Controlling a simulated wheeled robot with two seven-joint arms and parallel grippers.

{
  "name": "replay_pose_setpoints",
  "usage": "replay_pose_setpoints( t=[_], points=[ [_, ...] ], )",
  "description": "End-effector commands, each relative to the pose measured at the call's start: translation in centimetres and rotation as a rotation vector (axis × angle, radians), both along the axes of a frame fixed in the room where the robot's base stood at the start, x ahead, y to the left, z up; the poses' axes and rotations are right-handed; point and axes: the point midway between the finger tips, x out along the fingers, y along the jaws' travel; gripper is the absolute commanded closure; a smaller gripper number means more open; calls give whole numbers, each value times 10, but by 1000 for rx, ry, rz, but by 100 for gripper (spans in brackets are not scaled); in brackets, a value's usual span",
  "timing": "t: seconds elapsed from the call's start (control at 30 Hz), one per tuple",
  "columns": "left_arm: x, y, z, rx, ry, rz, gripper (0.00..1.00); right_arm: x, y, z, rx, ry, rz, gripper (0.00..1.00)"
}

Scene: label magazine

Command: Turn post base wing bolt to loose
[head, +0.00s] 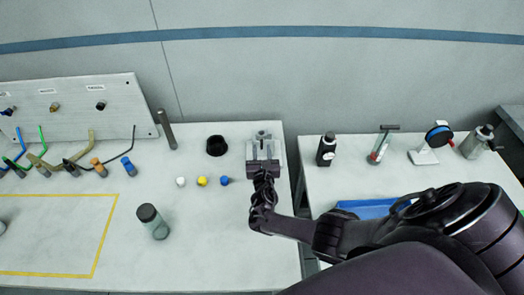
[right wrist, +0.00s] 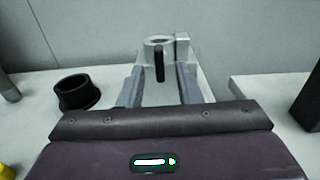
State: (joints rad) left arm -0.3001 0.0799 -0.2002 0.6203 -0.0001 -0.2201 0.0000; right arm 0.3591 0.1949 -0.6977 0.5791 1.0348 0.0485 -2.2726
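The post base (head: 263,134) is a grey block with a round ring socket near the table's right edge. It also shows in the right wrist view (right wrist: 182,47). Its wing bolt (right wrist: 159,62) is a dark upright bar on the near side, seen in the right wrist view; in the head view it is too small to make out. My right gripper (head: 263,154) is open in front of the post base. In the right wrist view its two fingers (right wrist: 159,82) lie left and right of the wing bolt, with gaps on both sides. My left gripper is out of view.
A black cup (head: 216,146) and a dark post (head: 167,130) stand left of the base. White, yellow and blue knobs (head: 202,181) lie nearer. A second table (head: 318,182) with bottles and tools lies right, across a gap.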

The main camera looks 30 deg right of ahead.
Motion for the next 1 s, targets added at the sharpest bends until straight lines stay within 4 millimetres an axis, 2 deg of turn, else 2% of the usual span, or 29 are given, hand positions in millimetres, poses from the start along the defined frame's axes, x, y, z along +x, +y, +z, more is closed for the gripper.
replay_pose_setpoints(
  t=[0.3, 0.7, 1.0],
  points=[
    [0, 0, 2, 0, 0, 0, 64, -3, 2, 2, 0, -4, 0, 69],
    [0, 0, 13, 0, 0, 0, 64, -56, 34, 1, 0, -2, 1, 69],
    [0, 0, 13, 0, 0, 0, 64, -66, 40, 1, -1, -3, -1, 69]
  ],
)
